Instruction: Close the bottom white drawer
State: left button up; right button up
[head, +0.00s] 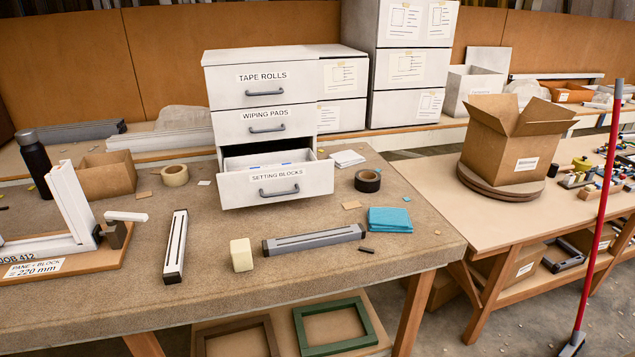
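A white drawer cabinet (343,77) stands at the back of the brown worktable. Its bottom white drawer (240,192), labelled "SETTING BLOCKS", is pulled out toward me, and its open top shows. A dark grey bar handle (279,191) sits on its front. The "TAPE ROLLS" drawer (226,88) and the "WIPING PADS" drawer (232,126) above it are shut. Neither of my grippers is in view.
In front of the open drawer stand a cream block (241,255), a grey profile bar (314,240) and a white profile (176,247). A black tape roll (367,181) and blue cloth (390,220) lie to the right, a tan tape roll (175,175) to the left.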

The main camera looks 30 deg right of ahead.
aim_at(307, 176)
jog(key=z, duration=0.8)
